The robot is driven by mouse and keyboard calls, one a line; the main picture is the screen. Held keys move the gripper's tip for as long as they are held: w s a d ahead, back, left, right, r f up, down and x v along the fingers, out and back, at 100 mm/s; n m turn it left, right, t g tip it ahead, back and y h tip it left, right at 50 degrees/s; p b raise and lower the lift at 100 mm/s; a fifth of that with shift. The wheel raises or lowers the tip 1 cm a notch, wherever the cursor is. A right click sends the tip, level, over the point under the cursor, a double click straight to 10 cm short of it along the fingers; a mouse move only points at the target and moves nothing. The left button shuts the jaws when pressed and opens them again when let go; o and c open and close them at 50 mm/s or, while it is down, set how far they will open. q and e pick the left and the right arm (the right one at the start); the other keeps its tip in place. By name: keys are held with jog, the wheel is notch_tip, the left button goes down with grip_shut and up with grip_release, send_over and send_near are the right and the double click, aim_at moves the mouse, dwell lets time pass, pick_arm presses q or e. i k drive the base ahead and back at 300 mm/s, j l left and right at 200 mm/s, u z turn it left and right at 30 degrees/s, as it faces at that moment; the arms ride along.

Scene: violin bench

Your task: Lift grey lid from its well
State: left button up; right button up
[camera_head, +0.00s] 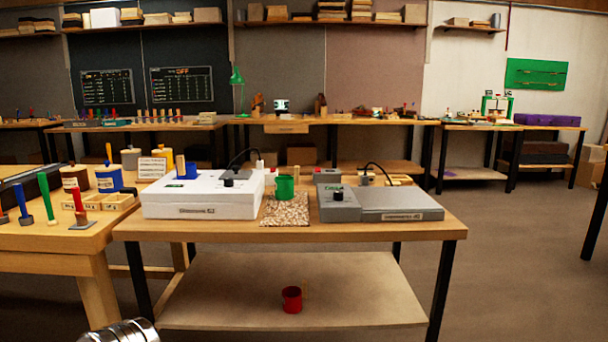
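A grey box unit (338,209) with a black knob stands at the right of the middle table. A flat grey lid-like panel (400,200) covers its right part and appears closed; a well beneath it cannot be seen. A thin black curved cable or handle rises behind it. Neither gripper can be made out. Only a shiny ribbed metal part, apparently of my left arm, shows at the bottom left edge, well short of the table.
A white box unit (190,205) stands left on the table (300,230). A green mug (286,188) sits on a speckled mat (286,212) between the units. A red mug (292,299) stands on the lower shelf. A tool bench (60,240) adjoins at left; floor at right is clear.

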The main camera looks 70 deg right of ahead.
aim_at(237, 174)
jog(key=z, duration=2.05)
jog(key=i+j, duration=0.15)
jog(key=j, duration=0.15)
jog(key=i+j, duration=0.15)
jog(key=j, duration=0.15)
jog(key=i+j, duration=0.15)
jog(key=j, duration=0.15)
